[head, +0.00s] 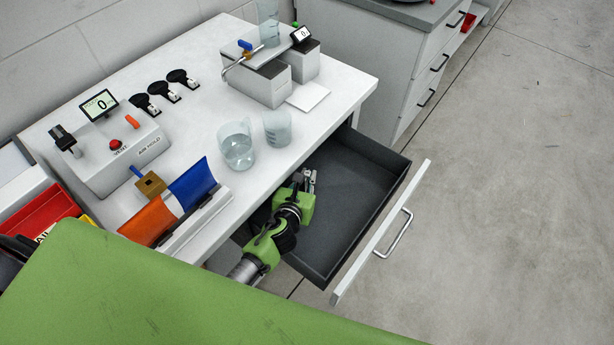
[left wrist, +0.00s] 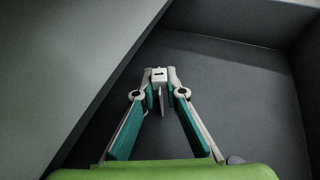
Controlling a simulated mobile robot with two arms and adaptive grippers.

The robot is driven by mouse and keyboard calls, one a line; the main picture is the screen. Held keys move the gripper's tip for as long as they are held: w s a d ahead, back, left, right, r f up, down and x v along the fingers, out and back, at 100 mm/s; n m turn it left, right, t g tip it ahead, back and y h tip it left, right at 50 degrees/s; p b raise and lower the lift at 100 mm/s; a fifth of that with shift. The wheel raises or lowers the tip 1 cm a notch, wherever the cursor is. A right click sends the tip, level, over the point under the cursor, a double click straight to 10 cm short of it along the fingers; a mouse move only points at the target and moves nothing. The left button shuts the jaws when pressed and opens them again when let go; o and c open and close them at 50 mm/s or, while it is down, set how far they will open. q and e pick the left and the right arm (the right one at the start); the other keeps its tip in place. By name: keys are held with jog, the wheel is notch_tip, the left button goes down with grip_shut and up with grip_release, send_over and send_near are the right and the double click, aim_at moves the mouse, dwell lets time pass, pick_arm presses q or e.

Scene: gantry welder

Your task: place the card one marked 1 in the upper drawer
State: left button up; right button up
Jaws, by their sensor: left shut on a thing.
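The drawer (head: 350,205) under the white bench is pulled open, and its dark inside looks empty in the head view. My left gripper (head: 310,180) reaches down into the drawer, near its back side by the bench edge. In the left wrist view my left gripper (left wrist: 159,90) is shut on a small white card (left wrist: 159,74) with a dark mark, held between the fingertips. The mark looks like a 1 lying sideways. The drawer floor (left wrist: 230,85) shows behind it; I cannot tell whether the card touches it. My right gripper is not in view.
The bench top (head: 330,115) overhangs the drawer's back. Two beakers (head: 237,148) (head: 277,128) stand near its edge, beside a blue and orange card rack (head: 190,185). The drawer front with its handle (head: 394,234) sticks out over clear floor.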

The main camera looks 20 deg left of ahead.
pick_arm(q)
jog(key=shift+f, duration=0.15)
jog(key=o, duration=0.7)
jog(key=shift+s+r, duration=0.1)
jog(key=shift+r, duration=0.2)
jog(key=p+v, duration=0.1)
jog(key=v, duration=1)
jog(key=shift+s+d, duration=0.15)
jog(key=shift+s, duration=0.25)
